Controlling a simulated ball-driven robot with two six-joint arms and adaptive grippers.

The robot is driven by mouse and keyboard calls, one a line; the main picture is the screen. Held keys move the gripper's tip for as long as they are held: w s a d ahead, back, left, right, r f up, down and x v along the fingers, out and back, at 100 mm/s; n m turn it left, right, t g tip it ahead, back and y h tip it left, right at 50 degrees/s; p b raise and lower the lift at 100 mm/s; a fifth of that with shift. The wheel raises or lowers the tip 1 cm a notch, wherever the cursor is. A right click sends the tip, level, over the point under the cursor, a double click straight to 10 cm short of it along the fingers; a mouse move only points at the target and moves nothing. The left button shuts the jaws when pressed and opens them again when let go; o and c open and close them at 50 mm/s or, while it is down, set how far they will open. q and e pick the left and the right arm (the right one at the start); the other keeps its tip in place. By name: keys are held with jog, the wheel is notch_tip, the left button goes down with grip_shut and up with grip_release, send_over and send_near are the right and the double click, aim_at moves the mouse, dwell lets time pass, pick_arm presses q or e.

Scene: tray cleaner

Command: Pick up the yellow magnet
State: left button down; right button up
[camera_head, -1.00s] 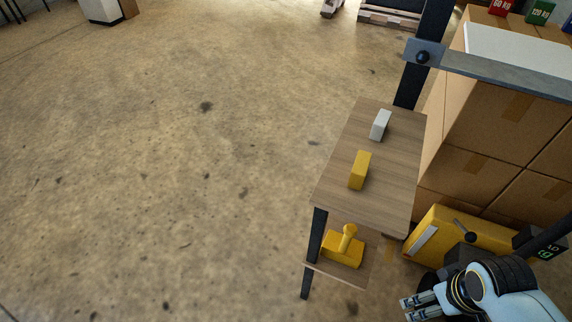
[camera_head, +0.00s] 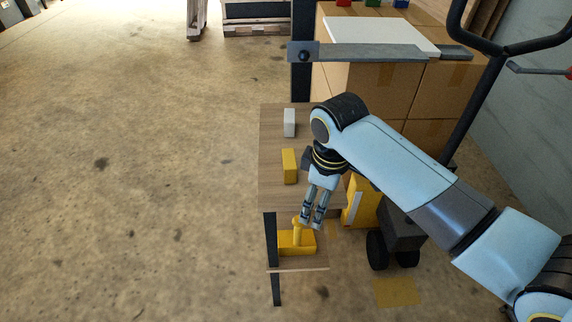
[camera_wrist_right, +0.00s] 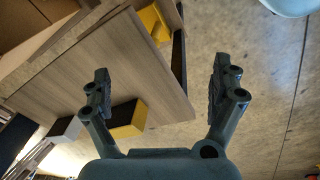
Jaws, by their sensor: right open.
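Two yellow things show, and I cannot tell for certain which is the magnet. A yellow block with an upright knob (camera_head: 298,243) sits on the low shelf; it shows partly in the right wrist view (camera_wrist_right: 155,22). A plain yellow block (camera_head: 289,166) stands on the table top and also shows in the right wrist view (camera_wrist_right: 130,118), with a dark face. My right gripper (camera_head: 311,225) is open and empty, above the table's near end, its fingertips close to the knob in the picture. In the right wrist view its fingers (camera_wrist_right: 162,88) are spread wide. My left gripper is out of view.
A grey-white block (camera_head: 289,123) stands farther back on the wooden table top (camera_head: 272,190). The low shelf (camera_head: 300,268) lies below it. Cardboard boxes (camera_head: 365,95) and a yellow case (camera_head: 362,205) stand to the right. The floor left of the table is clear.

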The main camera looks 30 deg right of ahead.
aim_at(288, 158)
jog(key=w+r+n, duration=0.2)
jog(key=w+r, duration=0.1)
jog(key=w, duration=0.1)
jog(key=w+r+n+g, duration=0.1)
jog(key=w+r, duration=0.2)
jog(key=w, duration=0.1)
jog(key=w+r+n, duration=0.2)
jog(key=w+r, duration=0.1)
jog(key=w, duration=0.1)
jog(key=shift+a+r+n+y+p, duration=0.1)
jog(key=shift+r+n+y+p, duration=0.2)
jog(key=shift+p, duration=0.1)
notch_tip(288, 158, down, 11)
jog(key=shift+r+b, duration=0.2)
jog(key=shift+b, duration=0.45)
jog(key=shift+c, duration=0.2)
jog(key=c, duration=1.2)
